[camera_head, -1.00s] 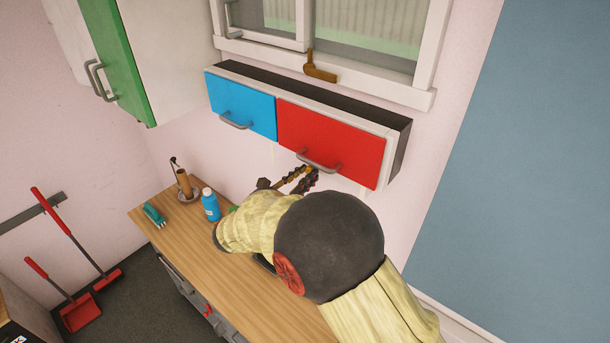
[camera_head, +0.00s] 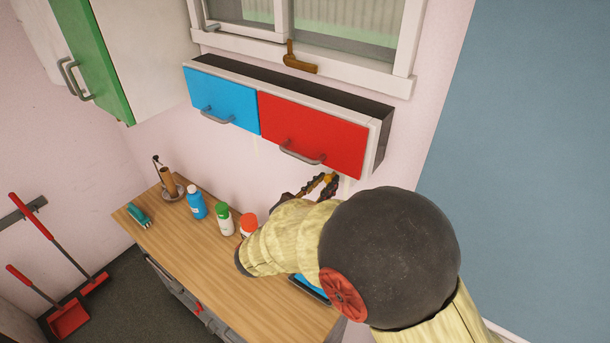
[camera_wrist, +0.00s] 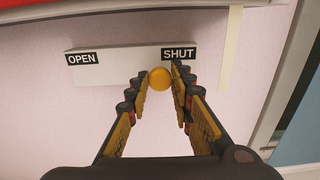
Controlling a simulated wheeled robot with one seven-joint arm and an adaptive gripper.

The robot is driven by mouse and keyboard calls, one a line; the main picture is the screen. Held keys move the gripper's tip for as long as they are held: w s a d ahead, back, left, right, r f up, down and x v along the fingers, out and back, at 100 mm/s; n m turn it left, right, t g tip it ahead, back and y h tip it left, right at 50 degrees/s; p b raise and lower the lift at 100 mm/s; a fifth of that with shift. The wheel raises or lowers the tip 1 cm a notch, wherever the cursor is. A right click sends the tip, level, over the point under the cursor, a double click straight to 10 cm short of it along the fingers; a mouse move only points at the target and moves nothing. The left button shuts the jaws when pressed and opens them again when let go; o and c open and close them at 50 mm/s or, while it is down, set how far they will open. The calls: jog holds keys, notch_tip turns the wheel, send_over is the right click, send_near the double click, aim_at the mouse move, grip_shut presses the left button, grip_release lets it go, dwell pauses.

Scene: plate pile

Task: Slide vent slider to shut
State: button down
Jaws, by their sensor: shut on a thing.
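The vent slider is a pale bar (camera_wrist: 105,63) on the wall, labelled OPEN (camera_wrist: 82,58) at the left and SHUT (camera_wrist: 179,53) at the right in the wrist view. Its round yellow knob (camera_wrist: 160,78) stands just left of and below the SHUT label. My gripper (camera_wrist: 163,82) is shut on the knob, one finger on each side. In the head view my gripper (camera_head: 329,180) is against the wall below the red cabinet door (camera_head: 312,135). The knob and bar cannot be made out there.
A wall cabinet with a blue door (camera_head: 222,98) and the red door hangs close above my gripper. Below is a wooden counter (camera_head: 200,255) with a blue bottle (camera_head: 195,203), a green-capped bottle (camera_head: 224,221) and a red-capped bottle (camera_head: 248,226).

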aim_at(345, 178)
jog(key=shift+s+d, duration=0.85)
jog(key=shift+d, duration=0.3)
jog(key=c, duration=1.5)
grip_release()
jog(key=shift+d, duration=0.1)
jog(key=shift+c, duration=0.2)
jog(key=v, duration=1.2)
jog(key=shift+f, duration=0.1)
